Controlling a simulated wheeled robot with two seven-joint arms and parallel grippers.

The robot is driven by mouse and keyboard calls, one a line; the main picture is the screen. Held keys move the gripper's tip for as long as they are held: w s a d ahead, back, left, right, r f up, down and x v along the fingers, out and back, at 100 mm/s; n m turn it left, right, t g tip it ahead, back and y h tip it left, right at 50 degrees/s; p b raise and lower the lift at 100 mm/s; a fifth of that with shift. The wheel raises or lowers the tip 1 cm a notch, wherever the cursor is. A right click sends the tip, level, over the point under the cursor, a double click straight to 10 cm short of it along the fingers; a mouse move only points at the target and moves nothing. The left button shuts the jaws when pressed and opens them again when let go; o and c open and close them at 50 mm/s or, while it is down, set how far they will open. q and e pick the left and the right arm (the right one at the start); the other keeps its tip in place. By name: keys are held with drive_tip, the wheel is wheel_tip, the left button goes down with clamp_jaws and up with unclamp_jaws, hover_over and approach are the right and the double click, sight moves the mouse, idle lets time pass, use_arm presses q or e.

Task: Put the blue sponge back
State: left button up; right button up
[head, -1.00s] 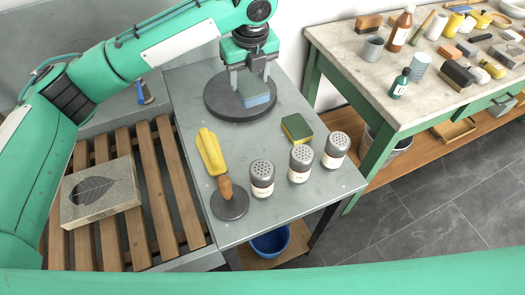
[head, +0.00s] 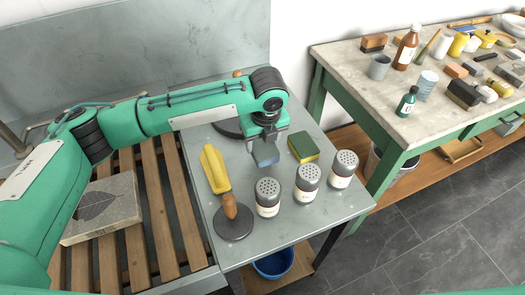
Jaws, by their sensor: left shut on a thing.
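My left gripper (head: 267,142) is shut on the blue sponge (head: 265,155), which hangs below the fingers over the grey table (head: 335,218). I cannot tell whether its lower side touches the tabletop. The sponge is left of a green and yellow sponge (head: 303,147), with a small gap between them, and behind the shakers. A dark round disc (head: 228,128) lies behind, mostly hidden by my arm. My right gripper is not in view.
Several shakers (head: 307,184) stand in front of the sponges. A cluttered workbench (head: 400,135) stands at right. A blue bowl (head: 273,264) is below.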

sight(263, 153)
use_arm(q)
drive_tip(key=shift+f, duration=2.4)
drive_tip(key=o, duration=0.9)
drive_tip(key=shift+f, duration=0.15)
drive_tip(key=r, duration=0.4)
drive_tip(key=s+r, duration=0.1)
drive_tip(key=r, duration=0.7)
drive_tip(key=shift+s+d+r, duration=0.1)
drive_tip(key=shift+s+d, duration=0.3)
